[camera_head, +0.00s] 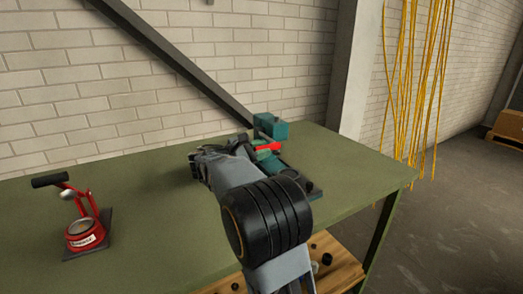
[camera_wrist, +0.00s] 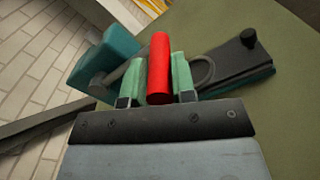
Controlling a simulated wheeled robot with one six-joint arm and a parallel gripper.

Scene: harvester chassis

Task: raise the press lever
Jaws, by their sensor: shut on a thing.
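The press (camera_head: 271,127) is a teal machine on a dark base near the right end of the green workbench. Its lever has a red handle (camera_head: 268,147), which also shows in the wrist view (camera_wrist: 159,68). My gripper (camera_wrist: 158,80) is shut on the red handle, with one pale green finger on each side of it. In the wrist view the press's teal block (camera_wrist: 104,60) lies at the left and its base plate (camera_wrist: 238,66) at the right. My arm hides much of the press in the head view.
A red hand-lever device (camera_head: 83,232) with a black grip stands on a dark plate at the workbench's left. The green workbench top (camera_head: 150,195) is clear between them. A brick wall stands behind. Yellow cables (camera_head: 420,80) hang at the right.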

